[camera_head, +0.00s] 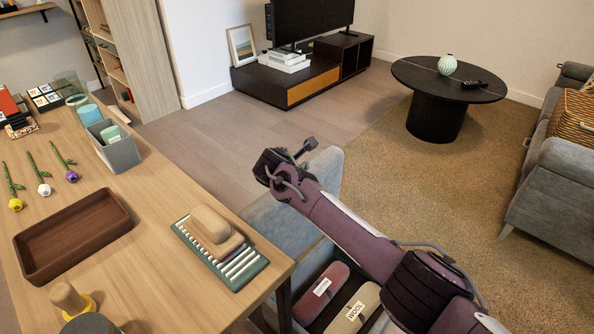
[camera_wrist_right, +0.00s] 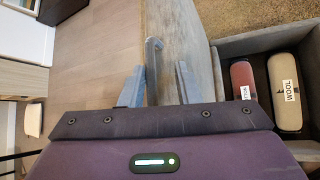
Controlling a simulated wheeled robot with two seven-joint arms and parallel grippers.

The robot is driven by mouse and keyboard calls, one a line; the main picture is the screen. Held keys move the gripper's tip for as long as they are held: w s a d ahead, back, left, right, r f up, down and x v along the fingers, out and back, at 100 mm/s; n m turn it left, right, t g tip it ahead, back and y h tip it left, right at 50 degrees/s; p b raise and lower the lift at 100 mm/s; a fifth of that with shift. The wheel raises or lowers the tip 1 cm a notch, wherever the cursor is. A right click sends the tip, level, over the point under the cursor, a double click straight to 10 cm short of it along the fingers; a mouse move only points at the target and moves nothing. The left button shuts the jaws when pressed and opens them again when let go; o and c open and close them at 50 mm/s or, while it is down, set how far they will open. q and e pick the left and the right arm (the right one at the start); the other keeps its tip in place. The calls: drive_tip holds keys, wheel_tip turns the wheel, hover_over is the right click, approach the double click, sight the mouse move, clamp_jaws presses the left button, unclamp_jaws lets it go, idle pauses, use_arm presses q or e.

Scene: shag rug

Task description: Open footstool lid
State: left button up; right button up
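The footstool is a grey fabric box, and its lid (camera_head: 276,222) stands raised, partly hidden behind my right arm. Its open inside shows a reddish roll (camera_head: 322,291) and a beige roll labelled WOOL (camera_head: 354,309); they also show at the right of the right wrist view, as a reddish roll (camera_wrist_right: 243,82) and a beige one (camera_wrist_right: 285,92). My right gripper (camera_head: 300,152) is at the lid's upper edge. In the right wrist view its fingers (camera_wrist_right: 158,86) are apart, with a slim grey bar (camera_wrist_right: 152,66) between them; contact is unclear. My left gripper is not in view.
A wooden desk (camera_head: 150,215) with a brown tray (camera_head: 75,232) and a green-framed rack (camera_head: 222,260) stands left of the footstool. A round black table (camera_head: 440,75) and a grey sofa (camera_head: 555,185) stand on the rug (camera_head: 400,170). Wood floor beyond the lid is clear.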

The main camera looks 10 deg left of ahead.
drive_tip(key=shift+o, duration=0.2)
